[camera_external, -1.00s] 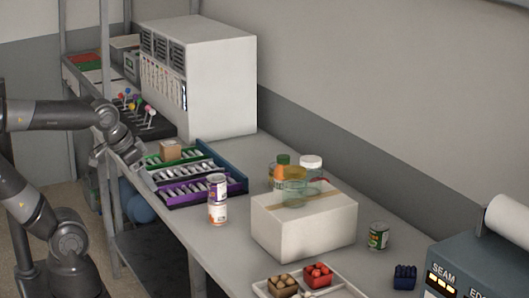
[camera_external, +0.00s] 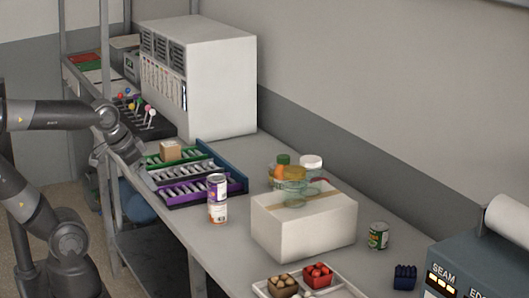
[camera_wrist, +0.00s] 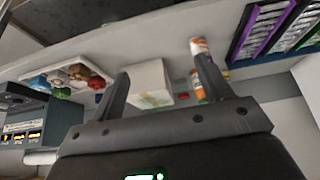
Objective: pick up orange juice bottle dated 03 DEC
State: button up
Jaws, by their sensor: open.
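A bottle with a green cap and orange contents (camera_external: 282,161) stands behind the white box on the bench in the external view. Its lower part is hidden by the box and a glass jar, and no date can be read. An orange item (camera_wrist: 197,88) beside my right finger in the wrist view may be this bottle; I cannot tell.
The white box (camera_external: 303,225) carries a glass jar with an amber lid (camera_external: 295,173). A white-lidded jar (camera_external: 311,161) is behind it. Stacked cans (camera_external: 217,198), coloured racks (camera_external: 190,180), a green can (camera_external: 378,235) and a food tray (camera_external: 345,290) surround it.

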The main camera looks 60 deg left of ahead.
jog(key=shift+c, duration=0.3)
jog(key=shift+c, duration=0.6)
jog(key=w+a+r+m+h, duration=0.1)
jog(key=w+r, duration=0.2)
jog(key=w, duration=0.7)
jog(key=w+a+r+m, duration=0.1)
jog(key=w+r, duration=0.2)
jog(key=w, duration=0.7)
jog(key=m+h, duration=0.2)
jog(key=m, duration=0.1)
send_near(282, 156)
jog(key=w+d+f, duration=0.1)
jog(key=d+f, duration=0.1)
jog(key=x, duration=0.5)
jog(key=shift+w+a, duration=0.15)
jog(key=shift+a, duration=0.2)
jog(key=shift+t+y, duration=0.3)
jog(key=x, duration=0.5)
jog(key=shift+a+f, duration=0.15)
jog(key=shift+f, duration=0.05)
